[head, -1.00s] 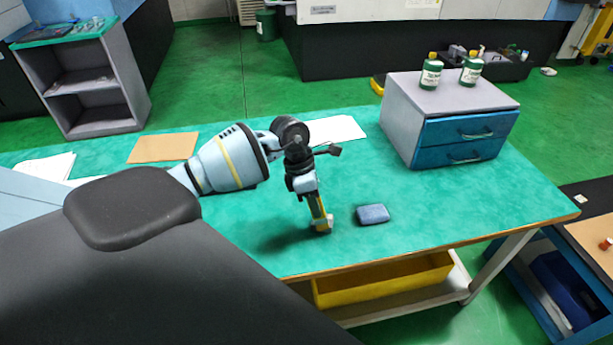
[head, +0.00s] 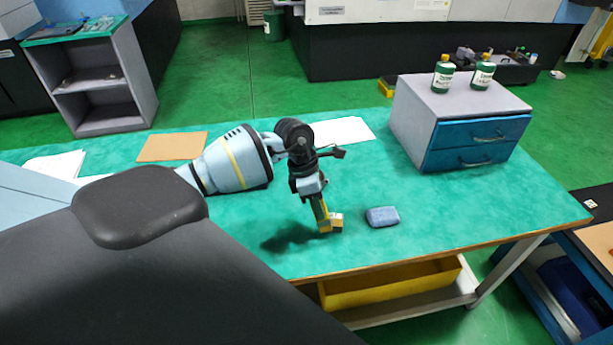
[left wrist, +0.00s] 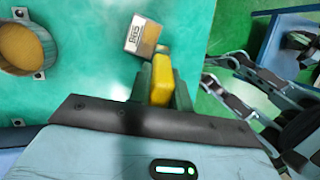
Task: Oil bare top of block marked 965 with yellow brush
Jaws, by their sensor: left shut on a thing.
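My left gripper (left wrist: 164,92) is shut on the yellow brush (left wrist: 162,78). In the head view the brush (head: 320,209) hangs tilted from the left gripper (head: 316,197), its lower end beside the block (head: 337,219). In the left wrist view the small block (left wrist: 143,35) has a grey part with dark digits that look like 965, and a tan-brown part. The brush's dark tip is close to its near side; I cannot tell if they touch. A round cup of amber liquid (left wrist: 22,48) stands at upper left.
A blue pad (head: 383,217) lies right of the block on the green table (head: 450,205). A drawer cabinet (head: 413,122) carries two green bottles (head: 443,73) (head: 482,73). A brown board (head: 172,147) and white paper (head: 342,131) lie behind. The table's front edge is close.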

